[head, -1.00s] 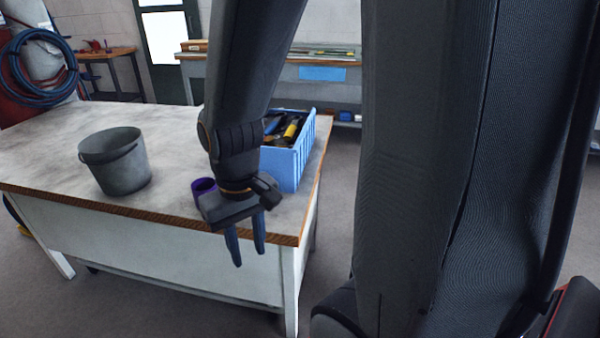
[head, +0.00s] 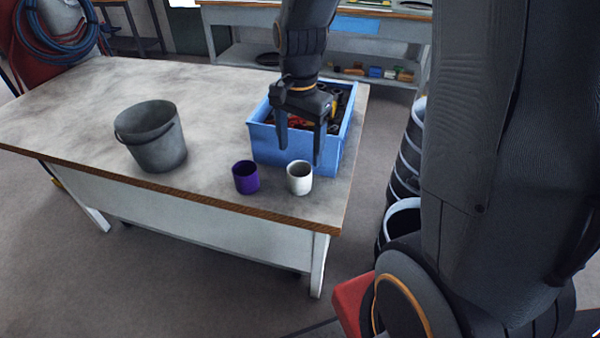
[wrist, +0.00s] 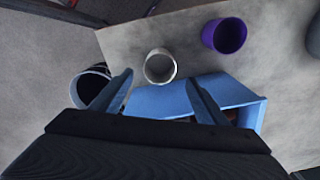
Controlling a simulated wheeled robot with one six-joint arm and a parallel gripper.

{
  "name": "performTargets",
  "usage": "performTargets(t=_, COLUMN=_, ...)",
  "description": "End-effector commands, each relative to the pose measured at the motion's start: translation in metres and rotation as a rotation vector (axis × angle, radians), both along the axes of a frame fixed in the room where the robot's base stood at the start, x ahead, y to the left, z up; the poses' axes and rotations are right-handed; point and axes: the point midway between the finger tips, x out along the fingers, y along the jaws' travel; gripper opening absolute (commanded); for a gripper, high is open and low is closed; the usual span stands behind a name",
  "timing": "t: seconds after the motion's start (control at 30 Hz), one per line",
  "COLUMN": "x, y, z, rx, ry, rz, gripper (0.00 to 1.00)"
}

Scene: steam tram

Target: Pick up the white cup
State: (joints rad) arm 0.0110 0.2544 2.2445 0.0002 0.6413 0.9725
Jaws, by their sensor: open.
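The white cup (head: 299,178) stands upright near the front right corner of the worktable, just in front of a blue crate. In the wrist view the white cup (wrist: 160,67) shows its open mouth, beyond and between the fingertips. My gripper (head: 299,154) is open and empty, pointing down over the front of the crate, above and behind the cup. In the wrist view my gripper's fingers (wrist: 157,84) are spread wide, and neither appears to touch the cup.
A purple cup (head: 246,177) stands close to the left of the white cup. The blue crate (head: 277,147) holds tools directly behind it. A grey bucket (head: 151,137) stands further left on the worktable (head: 75,105). Black bins (head: 402,218) stand on the floor to the right.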

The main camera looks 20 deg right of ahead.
Motion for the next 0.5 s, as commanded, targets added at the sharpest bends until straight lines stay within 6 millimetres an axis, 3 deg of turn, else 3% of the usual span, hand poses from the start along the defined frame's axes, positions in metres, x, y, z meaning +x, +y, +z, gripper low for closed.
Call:
performTargets(t=0.1, x=0.004, y=0.001, z=-0.001, rx=0.0, ry=0.004, rz=-0.049, gripper=0.68)
performTargets(t=0.5, x=0.0, y=0.002, z=-0.037, rx=0.0, ry=0.006, rz=-0.051, gripper=0.68)
